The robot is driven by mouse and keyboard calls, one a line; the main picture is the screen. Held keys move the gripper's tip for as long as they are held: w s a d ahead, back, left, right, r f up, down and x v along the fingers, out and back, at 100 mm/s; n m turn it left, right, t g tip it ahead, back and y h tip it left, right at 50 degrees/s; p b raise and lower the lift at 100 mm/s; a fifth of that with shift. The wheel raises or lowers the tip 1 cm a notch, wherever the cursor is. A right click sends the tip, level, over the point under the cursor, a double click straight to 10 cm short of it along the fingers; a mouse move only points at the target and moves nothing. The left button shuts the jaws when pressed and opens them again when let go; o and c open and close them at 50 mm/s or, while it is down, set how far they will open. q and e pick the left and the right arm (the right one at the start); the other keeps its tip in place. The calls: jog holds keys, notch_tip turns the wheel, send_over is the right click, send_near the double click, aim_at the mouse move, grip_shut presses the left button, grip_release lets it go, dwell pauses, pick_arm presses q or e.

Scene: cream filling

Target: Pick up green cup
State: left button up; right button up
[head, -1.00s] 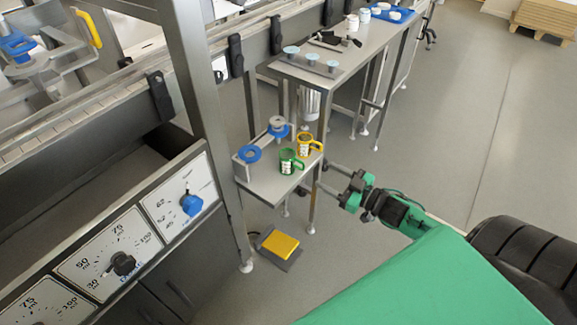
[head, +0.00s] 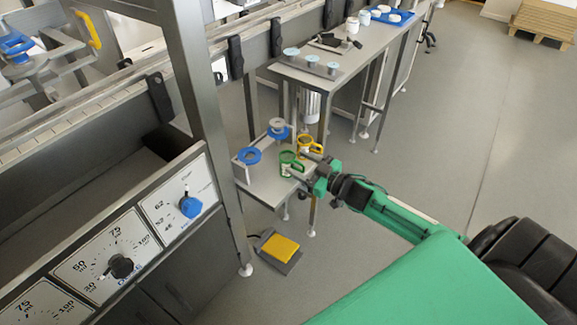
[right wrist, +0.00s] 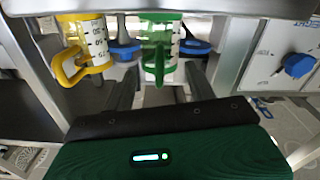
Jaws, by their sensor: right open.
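The green cup (head: 286,159) stands upright on the small metal shelf table, partly covered by my right gripper. The yellow cup (head: 306,145) stands just behind it to the right. My right gripper (head: 302,166) is open at the table's edge, its fingers reaching toward the green cup. In the right wrist view, which looks upside down, the green cup (right wrist: 158,48) lies ahead between the two dark fingers. The yellow cup (right wrist: 82,48) is to the left, outside the fingers. Whether a finger touches the green cup cannot be told. My left gripper is not in view.
Blue ring-shaped parts (head: 248,156) sit on a bracket behind the cups. A taller table (head: 345,62) with pale blue-topped items stands behind. A steel post (head: 205,120) and dial panel (head: 180,205) are left. A yellow pedal (head: 280,246) is on the floor below.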

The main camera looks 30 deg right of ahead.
jog(key=shift+x, duration=1)
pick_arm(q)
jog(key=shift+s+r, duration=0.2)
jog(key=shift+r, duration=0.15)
pick_arm(e)
jog(key=shift+w+a, duration=0.1)
jog(key=shift+w, duration=0.2)
jog(key=c, duration=0.8)
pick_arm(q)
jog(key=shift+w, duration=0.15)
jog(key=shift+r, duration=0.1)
